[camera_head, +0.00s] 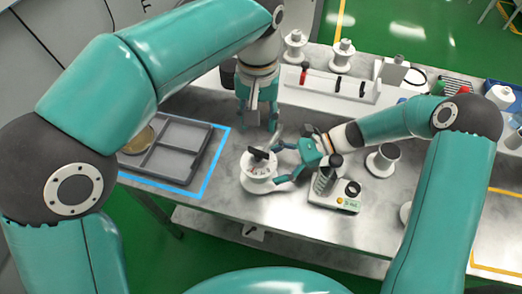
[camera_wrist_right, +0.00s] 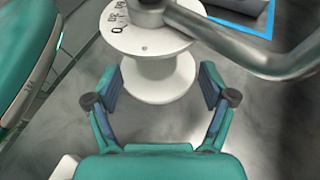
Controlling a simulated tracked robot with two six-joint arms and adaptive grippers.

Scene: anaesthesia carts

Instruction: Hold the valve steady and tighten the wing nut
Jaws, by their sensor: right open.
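The valve (camera_head: 258,180) is a white spool-shaped body with a round printed top and a dark handle-like piece (camera_head: 262,154) across it. It stands upright on the grey bench. In the right wrist view the valve (camera_wrist_right: 158,78) shows its narrow stem and wide foot, with a grey metal bar (camera_wrist_right: 245,58) reaching over its top. I cannot tell which part is the wing nut. My right gripper (camera_head: 279,163) is open at the valve's right side, its fingers (camera_wrist_right: 160,88) spread towards the stem; contact is unclear. My left gripper (camera_head: 256,121) points down behind the valve, open and empty.
A grey divided tray (camera_head: 176,147) lies left inside a blue outline (camera_head: 212,170). A small white device (camera_head: 335,194) stands close to the right forearm. More white spools (camera_head: 382,160) stand right and at the back, near a white rack (camera_head: 330,88).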

